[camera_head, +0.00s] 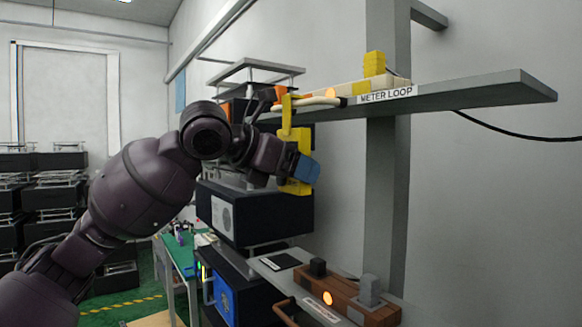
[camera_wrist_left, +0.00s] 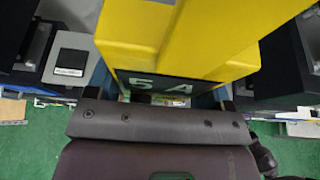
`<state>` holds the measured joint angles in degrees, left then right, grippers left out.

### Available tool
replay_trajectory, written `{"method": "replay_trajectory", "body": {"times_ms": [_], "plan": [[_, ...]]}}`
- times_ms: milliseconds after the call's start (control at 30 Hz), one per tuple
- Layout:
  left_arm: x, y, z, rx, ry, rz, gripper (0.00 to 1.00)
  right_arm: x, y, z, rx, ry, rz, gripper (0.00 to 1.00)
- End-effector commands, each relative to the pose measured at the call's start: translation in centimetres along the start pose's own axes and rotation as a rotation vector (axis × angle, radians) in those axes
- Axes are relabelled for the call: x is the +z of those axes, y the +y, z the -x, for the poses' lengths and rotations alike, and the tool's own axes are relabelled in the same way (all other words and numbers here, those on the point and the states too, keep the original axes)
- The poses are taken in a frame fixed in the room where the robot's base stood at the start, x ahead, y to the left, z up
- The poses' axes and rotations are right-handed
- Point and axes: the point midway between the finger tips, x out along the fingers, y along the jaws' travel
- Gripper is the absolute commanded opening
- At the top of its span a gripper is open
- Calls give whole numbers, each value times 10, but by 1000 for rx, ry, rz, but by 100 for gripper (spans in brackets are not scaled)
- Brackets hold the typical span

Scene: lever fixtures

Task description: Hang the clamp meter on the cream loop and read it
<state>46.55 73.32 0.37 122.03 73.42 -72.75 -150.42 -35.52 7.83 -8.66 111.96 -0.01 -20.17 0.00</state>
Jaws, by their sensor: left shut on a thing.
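The yellow clamp meter (camera_head: 301,187) is upright in my left gripper (camera_head: 293,165), which is shut on its body. In the left wrist view the meter (camera_wrist_left: 200,35) fills the top middle, and its dark display shows characters that look like "5 A". The meter's upper yellow part reaches up to the loop's left end. I cannot tell whether its jaw is around the loop or only beside it. My right gripper is not in view.
The grey shelf (camera_head: 480,92) juts from a wall column (camera_head: 381,180), with a yellow block (camera_head: 374,63) on top. Dark equipment boxes (camera_head: 260,215) stand behind and below the meter. A lower ledge carries a brown lever fixture (camera_head: 345,292). A green-topped table (camera_head: 180,255) stands lower left.

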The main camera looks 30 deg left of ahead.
Motion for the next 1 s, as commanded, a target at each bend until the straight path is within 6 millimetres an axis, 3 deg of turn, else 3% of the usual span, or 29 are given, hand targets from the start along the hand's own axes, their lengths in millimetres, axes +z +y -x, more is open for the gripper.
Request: {"method": "replay_trajectory", "body": {"times_ms": [100,133,267,633,1000], "plan": [[0,0,0,0,-2,0,41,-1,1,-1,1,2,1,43],[0,0,0,0,-1,0,79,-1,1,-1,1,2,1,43],[0,0,0,1,-1,0,99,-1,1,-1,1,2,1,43],[0,1,8,3,-1,-1,100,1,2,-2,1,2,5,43],[-2,1,70,4,-1,0,100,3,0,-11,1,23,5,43]]}}
